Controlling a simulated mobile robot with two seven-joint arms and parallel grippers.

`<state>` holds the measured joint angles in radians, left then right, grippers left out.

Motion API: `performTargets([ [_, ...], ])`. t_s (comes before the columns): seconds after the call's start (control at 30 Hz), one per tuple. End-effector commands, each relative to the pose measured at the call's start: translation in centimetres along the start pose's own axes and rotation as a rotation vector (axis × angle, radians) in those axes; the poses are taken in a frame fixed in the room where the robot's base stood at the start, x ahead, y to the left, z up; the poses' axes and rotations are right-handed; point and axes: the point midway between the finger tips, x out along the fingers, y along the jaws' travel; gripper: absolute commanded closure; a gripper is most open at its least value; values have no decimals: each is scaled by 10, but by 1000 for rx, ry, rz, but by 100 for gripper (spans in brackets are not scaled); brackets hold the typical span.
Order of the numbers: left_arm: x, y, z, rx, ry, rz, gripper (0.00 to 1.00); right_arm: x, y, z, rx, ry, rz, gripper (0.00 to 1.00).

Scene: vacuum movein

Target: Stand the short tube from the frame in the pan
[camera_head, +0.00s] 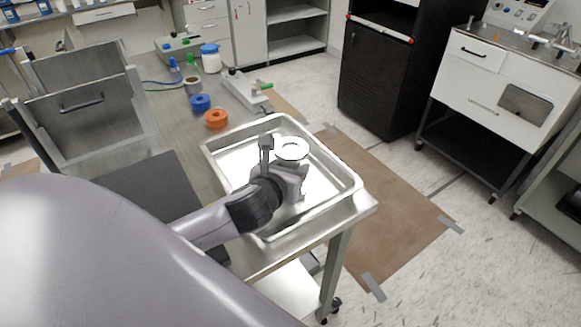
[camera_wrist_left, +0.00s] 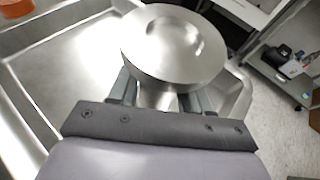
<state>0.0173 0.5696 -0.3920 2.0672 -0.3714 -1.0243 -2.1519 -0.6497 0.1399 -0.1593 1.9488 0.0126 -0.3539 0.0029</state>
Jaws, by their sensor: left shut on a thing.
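The short tube is a shiny metal piece with a wide round flange on top; the flange (camera_head: 291,148) shows over the pan, and the tube (camera_wrist_left: 175,45) fills the top of the left wrist view. My left gripper (camera_head: 290,170) is shut on the tube just below the flange; its two fingers (camera_wrist_left: 156,96) sit on either side of the narrower body. The tube looks upright. The pan (camera_head: 345,180) is a shallow metal tray at the table's near right corner. The tube's lower end is hidden, so I cannot tell whether it touches the pan floor. I cannot clearly identify the frame.
An orange ring (camera_head: 216,119), a blue ring (camera_head: 200,102) and a grey roll (camera_head: 193,85) stand on the table behind the pan.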

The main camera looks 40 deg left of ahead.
Motion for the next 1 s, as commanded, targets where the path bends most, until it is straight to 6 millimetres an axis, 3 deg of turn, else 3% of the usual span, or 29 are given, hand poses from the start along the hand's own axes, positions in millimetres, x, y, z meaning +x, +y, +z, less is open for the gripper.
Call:
performTargets([
  [0.2, 1, 0, 1, 0, -7, -1, 100, 0, 0, 0, 0, 1, 0, 57],
  [0.23, 1, 0, -3, 1, 1, 0, 48, 0, 0, 0, 0, 1, 0, 57],
  [0.3, 1, 0, -2, 0, 1, 0, 26, 0, 0, 0, 0, 1, 0, 57],
  [0.73, -4, 0, 0, 0, 1, 0, 26, 0, 0, 0, 0, 1, 0, 57],
  [1.0, -44, 0, 0, 0, 1, -3, 26, 1, 0, 0, 0, 1, 0, 57],
])
